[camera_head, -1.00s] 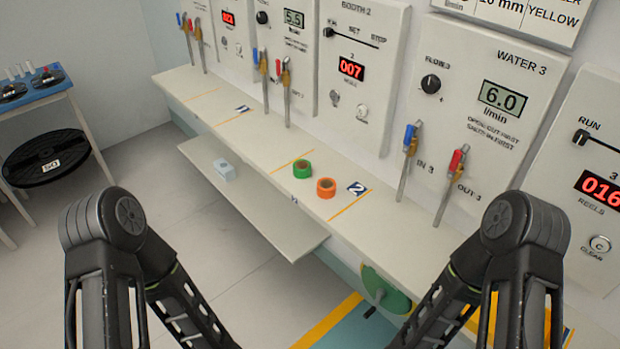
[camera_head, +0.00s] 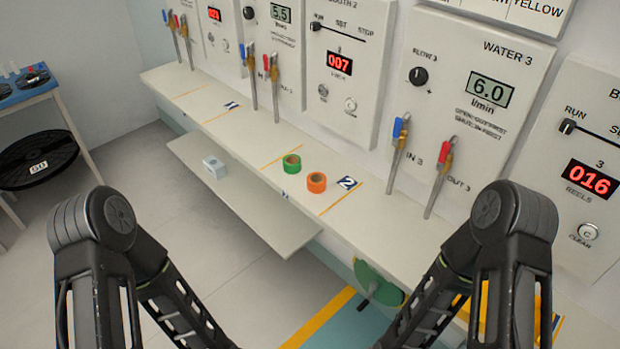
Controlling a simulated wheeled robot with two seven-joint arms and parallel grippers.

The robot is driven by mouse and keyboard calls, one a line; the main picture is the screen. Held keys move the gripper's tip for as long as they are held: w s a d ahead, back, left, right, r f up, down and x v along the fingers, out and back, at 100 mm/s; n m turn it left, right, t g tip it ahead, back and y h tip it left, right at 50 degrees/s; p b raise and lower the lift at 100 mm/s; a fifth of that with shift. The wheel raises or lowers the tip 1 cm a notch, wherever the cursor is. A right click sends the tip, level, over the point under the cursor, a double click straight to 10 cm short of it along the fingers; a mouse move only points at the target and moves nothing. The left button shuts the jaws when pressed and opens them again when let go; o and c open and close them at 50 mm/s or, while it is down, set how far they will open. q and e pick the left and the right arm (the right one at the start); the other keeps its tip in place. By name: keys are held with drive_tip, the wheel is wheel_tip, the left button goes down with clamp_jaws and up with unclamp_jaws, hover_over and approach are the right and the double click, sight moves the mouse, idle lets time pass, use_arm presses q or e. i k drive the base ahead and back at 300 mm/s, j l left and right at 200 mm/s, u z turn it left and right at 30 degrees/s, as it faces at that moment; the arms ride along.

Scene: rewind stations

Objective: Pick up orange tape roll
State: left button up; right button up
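The orange tape roll (camera_head: 316,182) lies flat on the long white counter (camera_head: 241,132), just left of the label "2". A green tape roll (camera_head: 291,164) lies beside it, up and to the left. My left arm comes in at the lower left and my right arm at the lower right. Both arms are well short of the orange roll. Both grippers are outside the picture, below its bottom edge.
A lower shelf (camera_head: 250,213) juts out in front of the counter and carries a small pale blue-white box (camera_head: 215,166). A green crank wheel (camera_head: 378,284) sits on the counter's front. Valve handles (camera_head: 397,150) stand along the wall panels. Free floor lies at left.

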sight(316, 181)
drive_tip(key=i+j, duration=0.3)
drive_tip(key=j, duration=0.15)
drive_tip(key=i+j, duration=0.3)
drive_tip(key=j+z, duration=0.15)
drive_tip(key=z, duration=1.45)
